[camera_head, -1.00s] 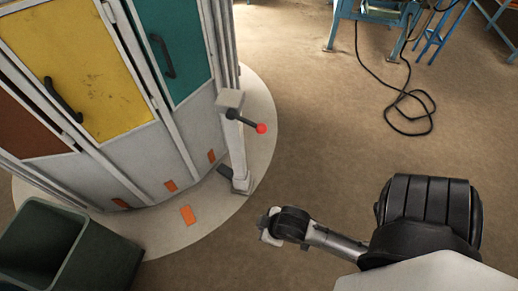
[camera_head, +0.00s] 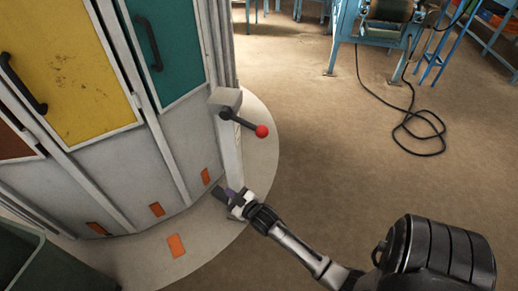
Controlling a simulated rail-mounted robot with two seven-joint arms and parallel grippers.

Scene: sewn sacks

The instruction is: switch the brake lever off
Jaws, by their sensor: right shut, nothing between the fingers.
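The brake lever (camera_head: 241,122) is a dark rod with a red ball knob (camera_head: 262,131) at its end. It juts to the right and slightly down from a grey block (camera_head: 225,97) on top of a pale post beside the round cabinet. My right gripper (camera_head: 225,193) is below the lever, near the foot of the post, and apart from the knob. Its fingers are shut and empty. The post's foot is partly hidden behind the gripper. My left gripper is out of view.
The cabinet has a yellow door (camera_head: 68,65) and a teal door (camera_head: 168,40) with black handles, on a pale round base (camera_head: 262,160) with orange marks. A dark green bin (camera_head: 50,268) stands at lower left.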

